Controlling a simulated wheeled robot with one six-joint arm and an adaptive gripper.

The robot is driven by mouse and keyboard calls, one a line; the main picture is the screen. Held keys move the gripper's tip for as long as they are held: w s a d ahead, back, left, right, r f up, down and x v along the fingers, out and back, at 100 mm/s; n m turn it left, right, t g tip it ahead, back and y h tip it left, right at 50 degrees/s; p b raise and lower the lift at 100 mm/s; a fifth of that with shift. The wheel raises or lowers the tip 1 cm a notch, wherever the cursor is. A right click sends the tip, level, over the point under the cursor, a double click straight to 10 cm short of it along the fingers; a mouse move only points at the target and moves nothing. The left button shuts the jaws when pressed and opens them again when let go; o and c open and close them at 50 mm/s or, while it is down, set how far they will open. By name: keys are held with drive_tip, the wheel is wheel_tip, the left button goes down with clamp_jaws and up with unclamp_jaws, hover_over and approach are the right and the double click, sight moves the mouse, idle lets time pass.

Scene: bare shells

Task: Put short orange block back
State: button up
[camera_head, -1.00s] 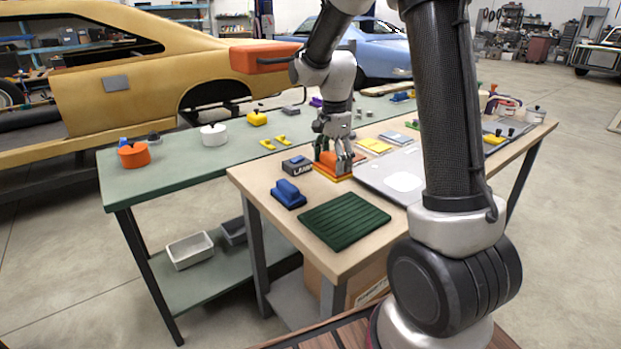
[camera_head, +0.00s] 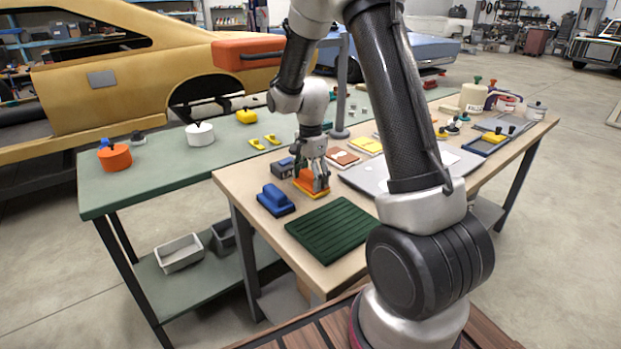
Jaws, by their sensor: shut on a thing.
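My gripper (camera_head: 317,182) is shut on a short orange block (camera_head: 304,181) near the front left of the light wooden table (camera_head: 250,188). Its fingers hide part of the block. A flat yellow-orange edge shows under the block; I cannot tell whether it is part of the block or a separate pad, or whether there is a gap below. A blue block (camera_head: 275,200) lies just to the left, and a dark labelled box (camera_head: 283,168) stands just behind.
A dark green ribbed mat (camera_head: 332,229) lies in front. A reddish-brown pad (camera_head: 343,157), a yellow pad (camera_head: 367,145) and a grey sheet (camera_head: 365,179) lie to the right. The green table (camera_head: 150,176) behind carries an orange pot (camera_head: 115,158) and a white pot (camera_head: 200,134).

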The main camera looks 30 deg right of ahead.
sight(311, 174)
drive_tip(key=shift+f, duration=0.25)
drive_tip(key=o, duration=1.2)
drive_tip(key=shift+c, duration=0.2)
wheel_tip(311, 174, up, 12)
drive_tip(key=s+r+n+t, duration=0.2)
drive_tip(key=s+r+n, duration=0.5)
drive_tip(key=s+r, duration=0.4)
drive_tip(key=s+n+t, duration=0.2)
drive_tip(key=s+n, duration=0.6)
drive_tip(key=s, duration=0.8)
drive_tip(key=shift+s+n, duration=0.3)
drive_tip(key=shift+n, duration=0.1)
drive_tip(key=shift+f, duration=0.1)
